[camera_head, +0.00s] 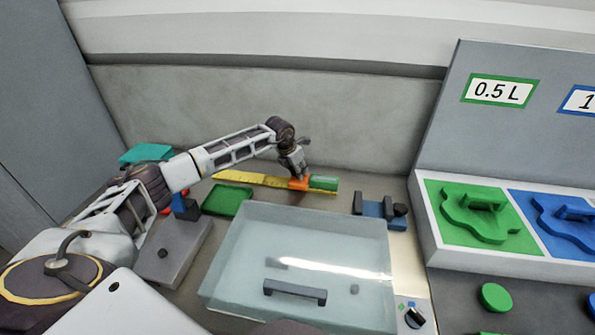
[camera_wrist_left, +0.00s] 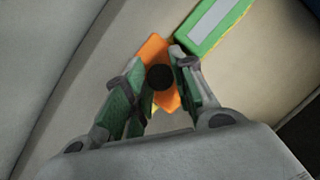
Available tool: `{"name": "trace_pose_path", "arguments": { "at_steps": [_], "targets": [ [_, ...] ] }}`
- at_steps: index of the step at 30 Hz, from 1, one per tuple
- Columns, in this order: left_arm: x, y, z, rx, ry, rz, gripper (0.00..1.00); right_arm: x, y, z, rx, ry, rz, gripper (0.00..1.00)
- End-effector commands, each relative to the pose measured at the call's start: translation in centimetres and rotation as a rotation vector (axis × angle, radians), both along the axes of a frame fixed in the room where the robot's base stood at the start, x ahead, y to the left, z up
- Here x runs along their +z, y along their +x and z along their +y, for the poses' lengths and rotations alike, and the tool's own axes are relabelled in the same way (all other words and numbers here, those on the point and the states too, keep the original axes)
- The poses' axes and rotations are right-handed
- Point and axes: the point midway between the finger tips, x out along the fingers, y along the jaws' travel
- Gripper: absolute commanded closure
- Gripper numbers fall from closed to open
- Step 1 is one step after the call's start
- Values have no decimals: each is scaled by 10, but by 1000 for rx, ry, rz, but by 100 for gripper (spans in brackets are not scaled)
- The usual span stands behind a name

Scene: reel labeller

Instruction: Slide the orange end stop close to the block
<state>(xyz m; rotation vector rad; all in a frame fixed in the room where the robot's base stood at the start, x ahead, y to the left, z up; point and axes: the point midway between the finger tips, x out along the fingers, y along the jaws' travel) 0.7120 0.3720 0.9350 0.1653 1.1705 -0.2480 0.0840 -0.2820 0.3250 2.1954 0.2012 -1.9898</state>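The orange end stop (camera_head: 298,185) sits on the yellow strip near its right end, and a black round knob on it shows in the left wrist view (camera_wrist_left: 160,78). The green block (camera_head: 323,183), with a pale top panel, lies just right of it. In the left wrist view, the block (camera_wrist_left: 212,25) and stop are very close at one corner; I cannot tell if they touch. My left gripper (camera_head: 301,173) points down at the stop, its fingers (camera_wrist_left: 158,68) on either side of the stop and knob. Whether they press on it is unclear. My right gripper is not in view.
The yellow strip (camera_head: 245,178) runs along the back of the bench. A green tray (camera_head: 227,200) and a clear-lidded box (camera_head: 300,240) stand in front. A blue and black fixture (camera_head: 380,210) is to the right. A grey wall rises behind.

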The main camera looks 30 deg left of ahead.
Motion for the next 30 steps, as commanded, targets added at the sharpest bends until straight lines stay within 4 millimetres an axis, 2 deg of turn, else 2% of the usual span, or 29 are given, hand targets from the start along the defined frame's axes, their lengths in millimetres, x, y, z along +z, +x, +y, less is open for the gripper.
{"name": "trace_pose_path", "arguments": {
  "at_steps": [1,5,20,26,30],
  "targets": [
    [1,0,0,0,0,-2,69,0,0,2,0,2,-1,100],
    [1,0,1,0,1,-1,52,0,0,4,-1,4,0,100],
    [5,-2,1,0,0,-1,52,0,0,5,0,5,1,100],
    [21,-8,4,1,1,-1,52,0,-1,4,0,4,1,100],
    [38,-14,6,0,2,-3,52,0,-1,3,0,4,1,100]
  ]
}}
